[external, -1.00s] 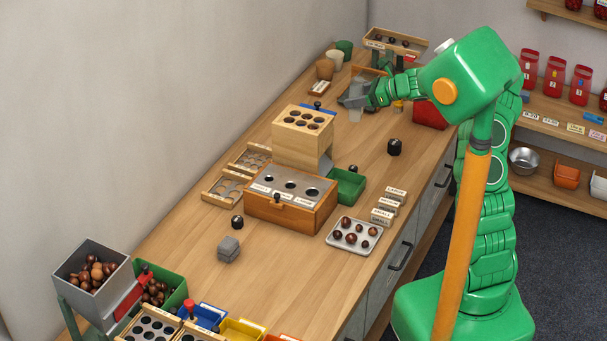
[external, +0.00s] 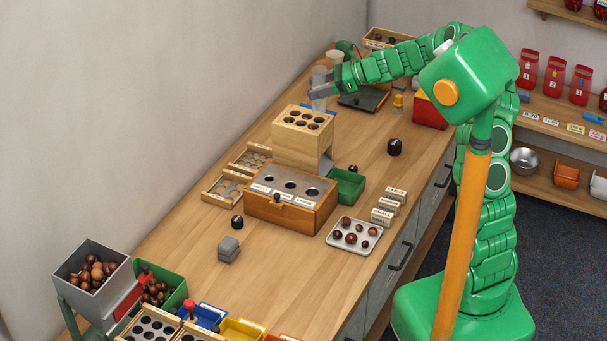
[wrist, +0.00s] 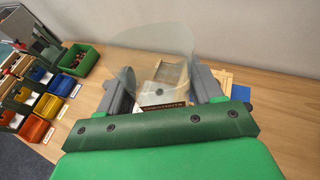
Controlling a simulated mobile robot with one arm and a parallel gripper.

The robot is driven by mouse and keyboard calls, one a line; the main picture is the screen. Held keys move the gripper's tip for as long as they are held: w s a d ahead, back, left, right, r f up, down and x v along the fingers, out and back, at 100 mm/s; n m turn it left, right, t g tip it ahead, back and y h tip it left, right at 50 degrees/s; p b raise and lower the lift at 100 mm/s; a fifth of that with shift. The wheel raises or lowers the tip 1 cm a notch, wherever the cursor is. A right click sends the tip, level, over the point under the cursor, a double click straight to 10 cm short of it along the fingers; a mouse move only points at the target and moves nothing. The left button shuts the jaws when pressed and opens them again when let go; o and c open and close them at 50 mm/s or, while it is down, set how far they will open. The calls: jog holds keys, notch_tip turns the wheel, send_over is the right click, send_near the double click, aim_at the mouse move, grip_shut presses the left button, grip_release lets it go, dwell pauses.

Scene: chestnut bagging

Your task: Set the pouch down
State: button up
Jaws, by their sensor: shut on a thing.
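The pouch (external: 319,103) is clear and see-through. It is upright in my gripper (external: 323,89) near the back left of the bench, above the bench behind the tall wooden block. In the wrist view the pouch (wrist: 160,52) stands between the two grey fingers of my gripper (wrist: 163,92), with its rounded film rising above them. My gripper is shut on it. I cannot tell whether anything is inside the pouch. Its lower end is partly hidden, and I cannot tell whether it touches anything.
The tall wooden block with holes (external: 290,145) stands just in front, with the steel-topped wooden box (external: 285,212) before it. A dark flat plate (external: 365,100) lies to the right, near a red box (external: 430,113).

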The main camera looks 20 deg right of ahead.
jog(key=s+a+n+g, duration=0.5)
jog(key=s+a, duration=1.1)
jog(key=a, duration=0.3)
jog(key=s+a+n+g, duration=0.25)
jog(key=s+a, duration=0.25)
jog(key=s, duration=0.4)
jog(key=s+a+n+g, duration=0.1)
jog(key=s+a+g, duration=0.3)
jog(key=s, duration=0.5)
notch_tip(320, 180, down, 18)
jog(key=a+t, duration=0.1)
jog(key=shift+w+a+f, duration=1.5)
jog(key=shift+a+f, duration=0.35)
jog(key=shift+f, duration=0.3)
jog(key=shift+w+a+f, duration=1.55)
jog(key=shift+a+f, duration=0.35)
jog(key=shift+f, duration=0.25)
jog(key=shift+w+a+f, duration=1.5)
jog(key=shift+a+f, duration=0.35)
jog(key=shift+f, duration=0.3)
jog(key=shift+f+t, duration=0.15)
jog(key=shift+t, duration=0.1)
jog(key=o, duration=1)
